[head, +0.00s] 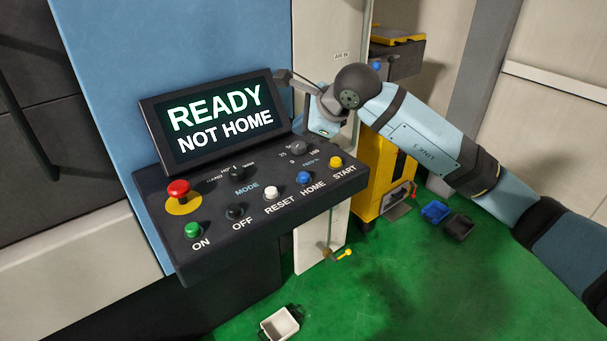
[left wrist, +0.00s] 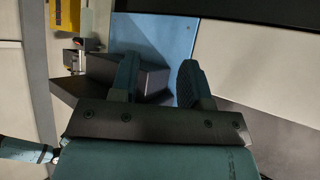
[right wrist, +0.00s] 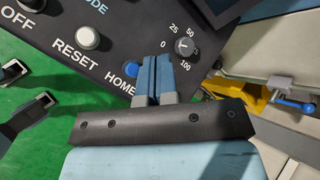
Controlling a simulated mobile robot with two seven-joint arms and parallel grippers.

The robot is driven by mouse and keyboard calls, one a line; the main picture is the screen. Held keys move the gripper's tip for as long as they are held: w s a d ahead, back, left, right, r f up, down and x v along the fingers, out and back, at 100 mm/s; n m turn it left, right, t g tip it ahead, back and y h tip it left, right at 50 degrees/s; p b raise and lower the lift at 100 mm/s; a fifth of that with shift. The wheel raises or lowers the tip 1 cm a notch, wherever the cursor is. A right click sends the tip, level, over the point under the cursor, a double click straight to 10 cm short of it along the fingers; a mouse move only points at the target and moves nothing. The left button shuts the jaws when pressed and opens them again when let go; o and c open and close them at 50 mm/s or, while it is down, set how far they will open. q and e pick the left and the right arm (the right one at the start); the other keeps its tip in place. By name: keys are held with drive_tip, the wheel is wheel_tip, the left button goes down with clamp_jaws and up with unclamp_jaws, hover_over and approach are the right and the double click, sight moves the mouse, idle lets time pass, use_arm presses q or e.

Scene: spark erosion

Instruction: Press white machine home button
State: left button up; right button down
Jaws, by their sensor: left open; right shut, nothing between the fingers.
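The control panel (head: 240,215) is dark and juts from the machine's blue front. Its screen (head: 222,118) reads "READY NOT HOME". The blue HOME button (head: 304,178) sits between the white RESET button (head: 271,193) and the yellow START button (head: 336,162). My right gripper (head: 280,76) is at the screen's right edge, above the panel. In the right wrist view its fingers (right wrist: 155,62) are shut and empty. They partly cover the HOME button (right wrist: 132,69) there; contact cannot be told. START is hidden in that view. My left gripper (left wrist: 161,72) is open and empty, away from the buttons.
The panel also carries a red mushroom button (head: 178,190), a green ON button (head: 193,229), a black OFF button (head: 235,211) and a feed knob (head: 298,147). A yellow machine (head: 378,180) stands behind. A white bin (head: 280,324) lies on the green floor.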

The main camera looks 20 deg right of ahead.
drive_tip(key=b, duration=0.3)
hover_over(303, 176)
wheel_tip(303, 176, down, 8)
drive_tip(key=shift+r, duration=0.25)
drive_tip(key=shift+f+b, duration=0.5)
drive_tip(key=shift+f, duration=0.05)
use_arm(q)
drive_tip(key=shift+w+d+f, duration=0.15)
drive_tip(key=shift+f, duration=0.5)
drive_tip(key=shift+w+d+f, duration=0.1)
drive_tip(key=shift+f, duration=0.5)
drive_tip(key=shift+a+f, duration=0.1)
drive_tip(key=shift+f, duration=0.15)
drive_tip(key=shift+r, duration=0.1)
use_arm(e)
drive_tip(key=shift+f, duration=0.1)
use_arm(q)
drive_tip(key=shift+f+b, duration=0.6)
drive_tip(key=shift+f, duration=0.05)
use_arm(e)
drive_tip(key=shift+f, duration=0.35)
